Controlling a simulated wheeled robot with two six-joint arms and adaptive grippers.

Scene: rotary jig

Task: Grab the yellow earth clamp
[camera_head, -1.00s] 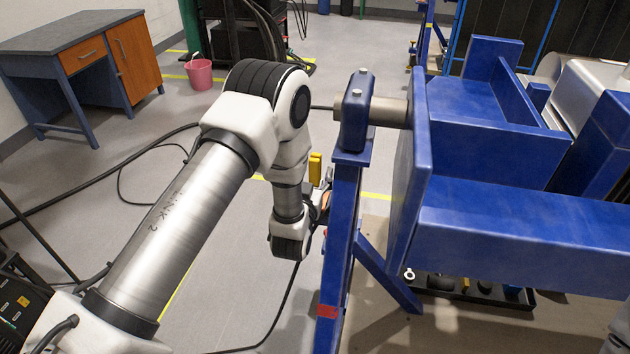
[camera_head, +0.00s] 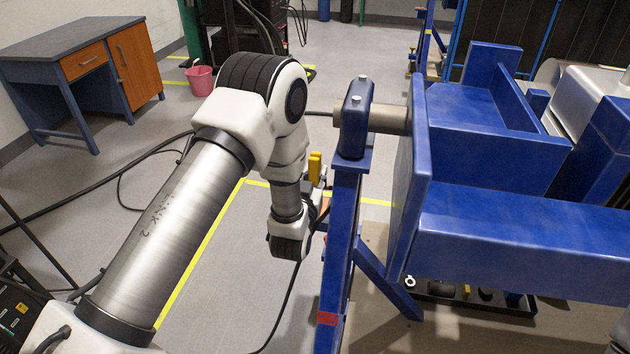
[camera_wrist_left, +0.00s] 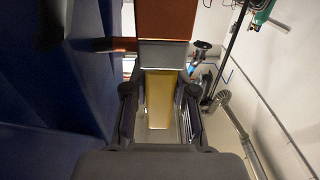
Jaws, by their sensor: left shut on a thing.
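The yellow earth clamp (camera_wrist_left: 160,98) is a flat yellow piece between the two fingers of my left gripper (camera_wrist_left: 160,112) in the left wrist view. The fingers are shut on it. In the head view a small upright yellow piece, the clamp (camera_head: 314,168), shows just right of my left wrist, beside the blue post. The left gripper itself is mostly hidden there behind my wrist and the post. Grey and orange-brown blocks are seen just beyond the clamp in the wrist view. My right gripper is not in view.
The blue jig post (camera_head: 344,220) stands close to the right of my left arm, with the large blue jig (camera_head: 500,220) beyond. Black cables (camera_head: 284,305) run over the floor. A pink bucket (camera_head: 200,80) and desk (camera_head: 80,50) stand far back. Open floor lies left.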

